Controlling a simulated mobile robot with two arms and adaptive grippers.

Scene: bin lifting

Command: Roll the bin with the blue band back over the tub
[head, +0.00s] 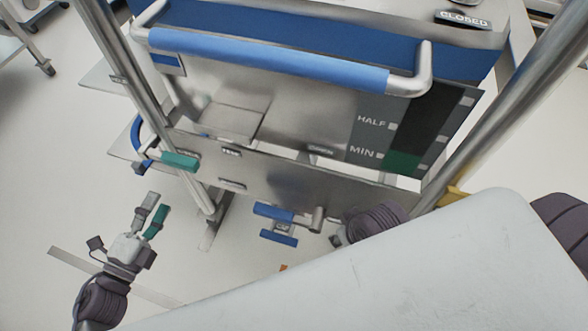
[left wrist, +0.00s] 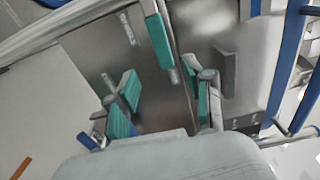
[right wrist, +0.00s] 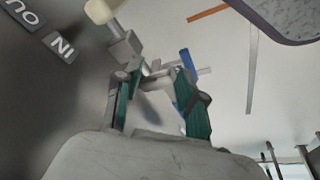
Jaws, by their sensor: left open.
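The steel bin (head: 310,112) stands upright in the head view, with a blue band (head: 230,22) near its top. A bar handle with a blue grip (head: 270,58) crosses its front. I cannot pick out the tub. My left gripper (head: 153,208) is open and empty, low at the left, apart from the bin. In the left wrist view its fingers (left wrist: 166,90) are spread before a steel panel with a green grip (left wrist: 159,40). My right gripper (right wrist: 157,85) shows in the right wrist view around a grey bracket; contact is unclear.
Steel posts (head: 125,75) flank the bin. A small green grip (head: 180,161) sticks out at the lower left. Blue-ended parts (head: 275,212) sit below the lower panel. A "CLOSED" label (head: 463,19) is at the top right. Open floor (head: 55,150) lies left.

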